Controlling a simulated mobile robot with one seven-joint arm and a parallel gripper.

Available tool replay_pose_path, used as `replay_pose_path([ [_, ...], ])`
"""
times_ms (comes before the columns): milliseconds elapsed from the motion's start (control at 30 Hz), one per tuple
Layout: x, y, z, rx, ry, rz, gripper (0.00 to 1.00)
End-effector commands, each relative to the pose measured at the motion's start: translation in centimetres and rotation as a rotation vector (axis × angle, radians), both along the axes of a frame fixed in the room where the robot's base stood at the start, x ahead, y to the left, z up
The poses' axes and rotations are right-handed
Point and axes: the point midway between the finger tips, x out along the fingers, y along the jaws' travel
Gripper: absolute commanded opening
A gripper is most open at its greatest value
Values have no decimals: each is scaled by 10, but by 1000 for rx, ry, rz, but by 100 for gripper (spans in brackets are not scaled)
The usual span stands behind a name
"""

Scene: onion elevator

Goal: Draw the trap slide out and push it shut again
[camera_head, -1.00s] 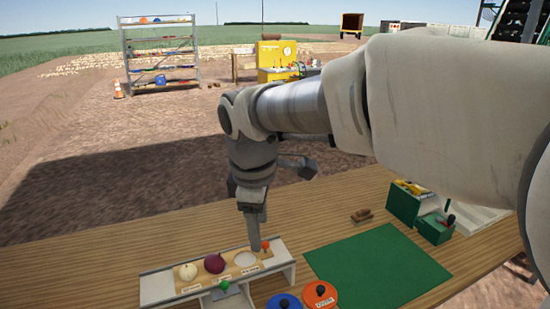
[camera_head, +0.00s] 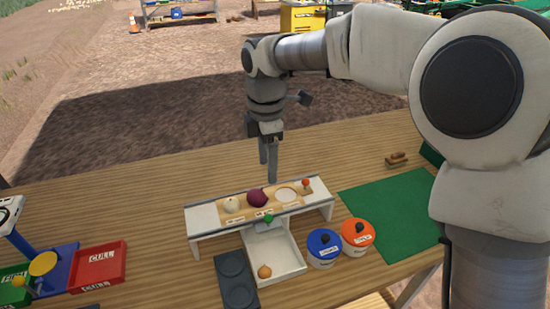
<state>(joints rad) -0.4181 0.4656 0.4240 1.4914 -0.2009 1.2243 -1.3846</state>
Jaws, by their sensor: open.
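A white stand (camera_head: 204,218) on the wooden table carries a tan board with a white onion (camera_head: 232,204), a dark red onion (camera_head: 257,198) and an empty pale round spot (camera_head: 286,195). A small orange-red knob (camera_head: 306,183) rises at the board's right end. A green knob (camera_head: 268,218) stands at the stand's front middle, above a white tray (camera_head: 290,262) holding a small orange-brown onion (camera_head: 264,271). I cannot tell which knob belongs to the trap slide. My gripper (camera_head: 268,170) points down, open and empty, just above or behind the stand's middle.
A blue-lidded pot (camera_head: 323,244) and an orange-lidded pot (camera_head: 356,234) stand right of the tray. A dark two-ring plate (camera_head: 236,280) lies left of it. A red CULL tray (camera_head: 98,267) is at far left. A green mat (camera_head: 390,205) lies clear at right.

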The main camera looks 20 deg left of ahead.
Motion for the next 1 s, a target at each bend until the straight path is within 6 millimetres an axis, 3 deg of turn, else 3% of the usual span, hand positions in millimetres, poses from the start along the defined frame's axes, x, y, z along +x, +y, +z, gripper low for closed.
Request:
replay_pose_path([
  [267, -1, 3, -19, -2, 7, 19, 67],
  [1000, -1, 3, -157, -2, 7, 18, 67],
])
